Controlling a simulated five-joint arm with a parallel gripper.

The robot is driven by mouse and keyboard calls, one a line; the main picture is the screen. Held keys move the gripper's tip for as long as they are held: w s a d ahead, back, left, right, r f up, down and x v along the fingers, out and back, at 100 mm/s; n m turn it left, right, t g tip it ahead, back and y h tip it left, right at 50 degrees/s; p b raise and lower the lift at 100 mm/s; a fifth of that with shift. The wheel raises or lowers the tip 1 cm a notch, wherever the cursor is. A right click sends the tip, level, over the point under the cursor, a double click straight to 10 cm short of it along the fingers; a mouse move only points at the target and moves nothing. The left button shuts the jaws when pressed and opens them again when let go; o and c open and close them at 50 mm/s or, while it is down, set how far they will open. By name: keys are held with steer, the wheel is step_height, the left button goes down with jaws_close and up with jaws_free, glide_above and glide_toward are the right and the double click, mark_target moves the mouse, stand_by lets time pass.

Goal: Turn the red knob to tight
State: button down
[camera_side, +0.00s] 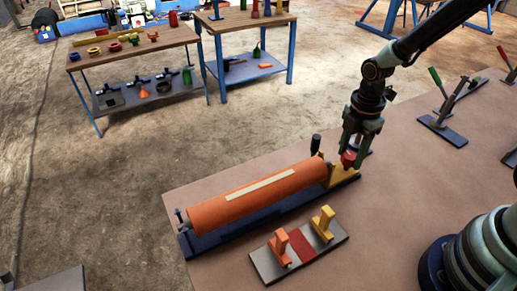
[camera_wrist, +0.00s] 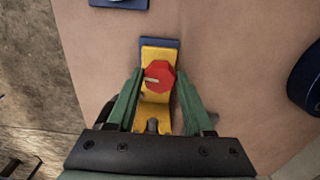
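The red knob (camera_wrist: 159,76) sits on a yellow bracket (camera_wrist: 155,112) and shows a small pale pointer mark toward its left side in the wrist view. In the side view the knob (camera_side: 348,158) is at the right end of the orange roller (camera_side: 257,195), beside the yellow bracket (camera_side: 344,176). My gripper (camera_wrist: 157,82) points down over the knob, its two green fingers apart, one on each side of it. In the side view my gripper (camera_side: 355,150) is just above the bracket. Gaps show between fingers and knob; contact is not visible.
A grey plate (camera_side: 265,266) with an orange and a yellow upright block lies in front of the roller. Levers on blue bases (camera_side: 442,130) stand at the right back. A black post (camera_side: 315,143) rises behind the roller. Open tabletop lies right of the plate.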

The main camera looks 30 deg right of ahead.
steer(key=shift+m, duration=0.3)
steer(key=m, duration=0.3)
steer(key=shift+m, duration=0.3)
steer(key=m, duration=0.3)
steer(key=shift+m, duration=0.3)
steer(key=m, duration=0.4)
steer(key=shift+m, duration=2.1)
steer(key=shift+c, duration=1.4)
jaws_free()
